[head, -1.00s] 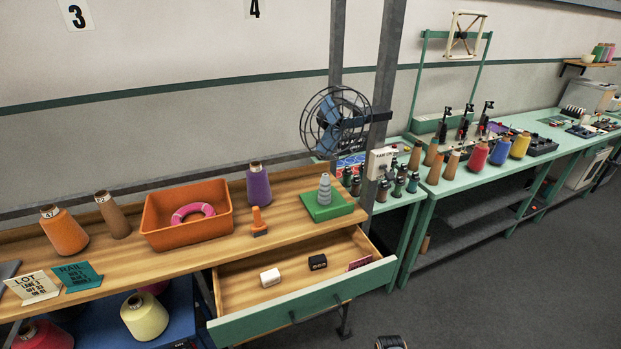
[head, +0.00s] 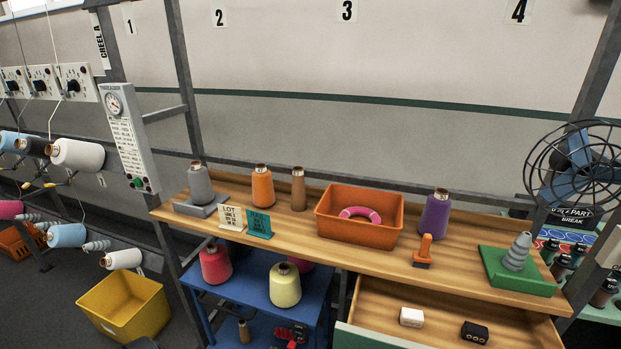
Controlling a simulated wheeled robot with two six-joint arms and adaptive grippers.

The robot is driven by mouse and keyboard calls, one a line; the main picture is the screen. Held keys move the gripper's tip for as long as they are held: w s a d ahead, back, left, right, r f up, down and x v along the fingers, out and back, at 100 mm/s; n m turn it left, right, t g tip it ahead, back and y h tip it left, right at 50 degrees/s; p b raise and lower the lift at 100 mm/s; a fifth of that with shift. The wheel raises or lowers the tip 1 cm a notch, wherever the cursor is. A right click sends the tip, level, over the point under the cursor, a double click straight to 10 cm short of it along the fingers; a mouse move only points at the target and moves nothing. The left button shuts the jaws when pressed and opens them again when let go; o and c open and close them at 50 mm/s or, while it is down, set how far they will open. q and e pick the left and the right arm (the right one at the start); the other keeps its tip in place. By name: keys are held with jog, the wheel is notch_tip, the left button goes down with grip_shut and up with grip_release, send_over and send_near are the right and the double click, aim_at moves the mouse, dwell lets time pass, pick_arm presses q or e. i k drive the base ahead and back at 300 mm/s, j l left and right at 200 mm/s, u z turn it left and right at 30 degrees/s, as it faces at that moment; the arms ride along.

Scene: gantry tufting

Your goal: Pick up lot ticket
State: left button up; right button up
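The lot ticket (head: 231,217) is a cream card with dark print headed LOT. It stands tilted at the front left edge of the wooden bench top, beside a teal RAIL card (head: 259,223). A grey cone on a grey base (head: 201,192) stands just behind it. Neither of my grippers shows clearly in the head view.
The wooden bench (head: 390,257) also holds an orange bin (head: 361,230) with a pink ring, yarn cones and a green block (head: 516,272). The drawer (head: 380,312) below is open. A blue cart (head: 255,280) stands under the bench, and a yellow crate (head: 124,306) is on the floor at left.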

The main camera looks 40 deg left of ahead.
aim_at(231, 219)
jog(key=u, duration=1.9)
